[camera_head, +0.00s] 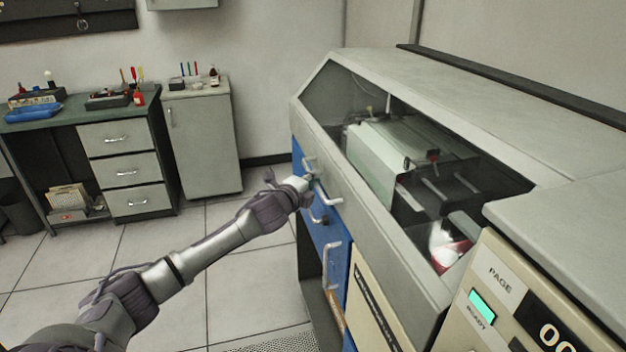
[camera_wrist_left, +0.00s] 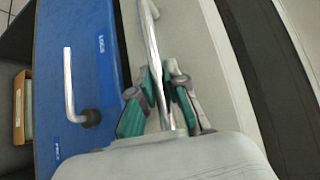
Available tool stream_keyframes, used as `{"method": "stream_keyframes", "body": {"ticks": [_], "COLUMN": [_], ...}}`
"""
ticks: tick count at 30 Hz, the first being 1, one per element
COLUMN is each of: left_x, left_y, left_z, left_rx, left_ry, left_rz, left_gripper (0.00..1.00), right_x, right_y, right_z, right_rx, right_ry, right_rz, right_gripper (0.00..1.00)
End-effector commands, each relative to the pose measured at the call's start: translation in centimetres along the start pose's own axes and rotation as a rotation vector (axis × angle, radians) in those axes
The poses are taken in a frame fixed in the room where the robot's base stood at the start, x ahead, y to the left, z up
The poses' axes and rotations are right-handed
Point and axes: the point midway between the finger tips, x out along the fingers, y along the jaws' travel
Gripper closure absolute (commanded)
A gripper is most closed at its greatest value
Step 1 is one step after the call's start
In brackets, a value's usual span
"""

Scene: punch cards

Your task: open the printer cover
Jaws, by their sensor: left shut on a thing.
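The printer (camera_head: 590,215) has a grey cover (camera_head: 345,190) with a large window, and the cover looks down and closed. A pale bar handle (camera_head: 328,199) sits on the cover's lower front edge. My left gripper (camera_head: 312,183) is at this handle. In the left wrist view the fingers of my left gripper (camera_wrist_left: 164,98) are shut on the handle bar (camera_wrist_left: 152,45), one on each side of it. The wrist housing hides the near end of the bar. My right gripper is not in view.
Blue front panels (camera_head: 335,255) with another handle (camera_head: 331,265) lie below the cover. A control panel (camera_head: 530,300) is at lower right. A desk with drawers (camera_head: 118,137) and a grey cabinet (camera_head: 200,140) stand at the left. Tiled floor between is clear.

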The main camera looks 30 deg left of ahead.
Motion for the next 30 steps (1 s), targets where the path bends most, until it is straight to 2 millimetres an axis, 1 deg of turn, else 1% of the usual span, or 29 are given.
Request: {"method": "stream_keyframes", "body": {"ticks": [5,8,11,14,17,20,24,27,30], "left_x": [0.0,-0.1,-0.5,-1.2,-2.2,-3.4,-5.1,-6.0,-6.7], "left_y": [0.1,-0.2,-1.1,-2.7,-5.1,-8.2,-13.0,-16.2,-19.0], "left_z": [0.0,0.2,0.6,1.2,2.3,3.5,5.2,6.2,6.8], "left_rx": [0.0,0.001,0.002,0.003,0.004,0.004,0.006,0.004,0.004], "left_ry": [0.0,-0.001,-0.001,-0.001,-0.002,-0.003,-0.003,-0.003,-0.002], "left_rz": [0.001,0.001,0.001,0.0,-0.002,-0.003,-0.004,-0.005,-0.005], "left_gripper": [1.0,1.0,1.0,1.0,1.0,1.0,1.0,1.0,1.0], "right_x": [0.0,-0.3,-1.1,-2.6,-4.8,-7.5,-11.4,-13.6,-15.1], "right_y": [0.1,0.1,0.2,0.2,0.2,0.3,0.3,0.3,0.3], "right_z": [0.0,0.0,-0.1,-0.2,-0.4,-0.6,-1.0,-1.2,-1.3], "right_rx": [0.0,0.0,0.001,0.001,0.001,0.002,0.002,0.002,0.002], "right_ry": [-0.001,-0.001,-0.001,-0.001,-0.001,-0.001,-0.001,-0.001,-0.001], "right_rz": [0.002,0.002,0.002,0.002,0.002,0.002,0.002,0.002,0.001], "right_gripper": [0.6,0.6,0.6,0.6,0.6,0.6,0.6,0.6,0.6]}}
